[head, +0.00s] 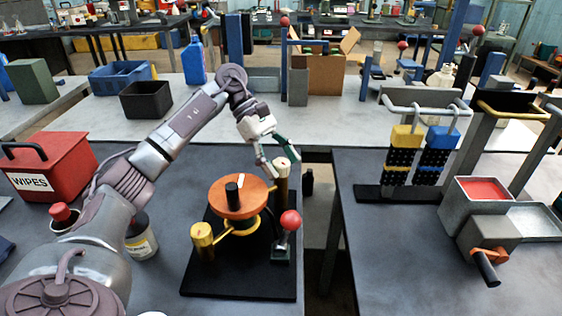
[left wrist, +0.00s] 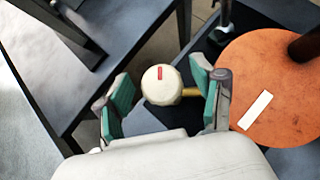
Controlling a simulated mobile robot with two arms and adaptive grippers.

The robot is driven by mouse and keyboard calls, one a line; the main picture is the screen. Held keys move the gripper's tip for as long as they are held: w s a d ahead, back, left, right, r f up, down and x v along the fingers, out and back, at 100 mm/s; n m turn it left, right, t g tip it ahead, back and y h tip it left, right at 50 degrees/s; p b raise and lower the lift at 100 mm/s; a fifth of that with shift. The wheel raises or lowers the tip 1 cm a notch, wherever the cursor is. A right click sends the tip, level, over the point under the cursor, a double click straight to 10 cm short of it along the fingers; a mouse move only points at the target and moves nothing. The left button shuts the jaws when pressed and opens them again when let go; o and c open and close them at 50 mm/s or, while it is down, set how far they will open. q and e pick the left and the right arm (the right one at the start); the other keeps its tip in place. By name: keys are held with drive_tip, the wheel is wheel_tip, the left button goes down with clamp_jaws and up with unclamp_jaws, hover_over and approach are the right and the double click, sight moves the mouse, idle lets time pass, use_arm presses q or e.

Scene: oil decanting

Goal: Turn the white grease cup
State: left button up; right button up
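The white grease cup (head: 282,178) is a cream cylinder at the back right of the black base plate (head: 222,284), beside the orange round disc (head: 252,203). In the left wrist view its round top (left wrist: 159,88) carries a red mark. My left gripper (head: 277,161) is above and around the cup's top. In the left wrist view the green-padded fingers of this gripper (left wrist: 161,72) are spread, one on each side of the cup, with visible gaps. How far down they reach is hard to tell. My right gripper is not in view.
A yellow cup (head: 202,240) and a red-knobbed lever (head: 290,222) stand on the same base. A red wipes box (head: 62,178) and a labelled bottle (head: 141,243) are at the left. A gap separates this table from the right table (head: 395,260).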

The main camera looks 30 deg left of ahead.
use_arm(q)
drive_tip(key=shift+a+r, duration=0.1)
drive_tip(key=v, duration=1.1)
drive_tip(key=shift+a+r, duration=0.25)
drive_tip(key=shift+a, duration=0.05)
